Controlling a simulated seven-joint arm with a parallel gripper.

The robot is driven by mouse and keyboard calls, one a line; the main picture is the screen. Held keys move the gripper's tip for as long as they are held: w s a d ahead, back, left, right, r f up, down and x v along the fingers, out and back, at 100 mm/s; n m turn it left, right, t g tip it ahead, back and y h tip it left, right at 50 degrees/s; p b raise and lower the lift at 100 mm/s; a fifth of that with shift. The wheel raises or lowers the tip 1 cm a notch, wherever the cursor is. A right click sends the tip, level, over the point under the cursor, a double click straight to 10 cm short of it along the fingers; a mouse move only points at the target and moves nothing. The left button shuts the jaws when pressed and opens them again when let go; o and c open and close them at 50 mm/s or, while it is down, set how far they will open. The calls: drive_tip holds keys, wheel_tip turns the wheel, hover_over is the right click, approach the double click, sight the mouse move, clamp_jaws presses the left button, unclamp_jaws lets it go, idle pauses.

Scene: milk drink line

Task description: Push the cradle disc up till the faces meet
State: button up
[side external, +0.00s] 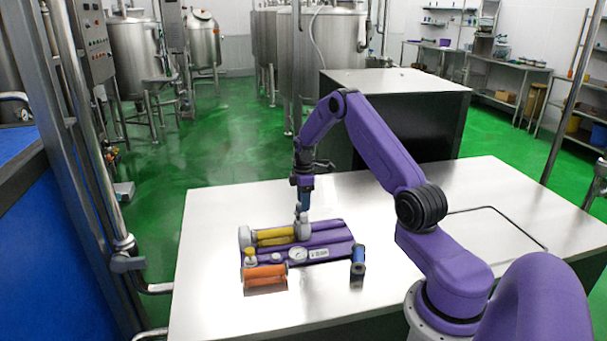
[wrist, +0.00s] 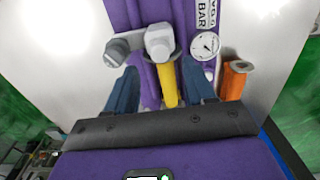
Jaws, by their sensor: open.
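The purple fixture (side external: 335,240) lies on the white table and carries a yellow cylinder (side external: 275,234). A grey round end piece (side external: 244,238) stands at the cylinder's left end and a grey upright piece (side external: 304,229) at its right end. I cannot tell which is the cradle disc, or whether any faces touch. A pale grey block (wrist: 159,42) and grey knob (wrist: 118,51) lie beyond the fingertips.
A round gauge (side external: 297,254) is on the fixture's front. An orange cylinder (side external: 265,278) lies at its front left, and a blue spool-like cylinder (side external: 358,262) stands at its front right. The table's right side (side external: 520,220) is mostly clear. A dark cabinet (side external: 430,115) stands behind.

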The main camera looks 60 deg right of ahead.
wheel_tip(320, 180, up, 11)
idle(0.3)
drive_tip(key=a+r+n, duration=0.1)
drive_tip(key=a+r, duration=0.1)
drive_tip(key=a, duration=0.7)
drive_tip(key=a+r, duration=0.3)
drive_tip(key=a, duration=0.5)
drive_tip(key=s+a+r, duration=0.1)
drive_tip(key=s+a, duration=0.3)
drive_tip(key=a, duration=0.3)
drive_tip(key=s+a+r, duration=0.2)
drive_tip(key=s+a, duration=0.2)
drive_tip(key=a, duration=0.2)
drive_tip(key=s+a+r+n, duration=0.1)
drive_tip(key=s+a+n, duration=0.1)
drive_tip(key=s+a, duration=0.7)
drive_tip(key=s+d+f, duration=0.1)
drive_tip(key=s+d, duration=0.1)
drive_tip(key=s, duration=1.5)
drive_tip(key=shift+s+n, duration=0.25)
drive_tip(key=shift+n, duration=0.05)
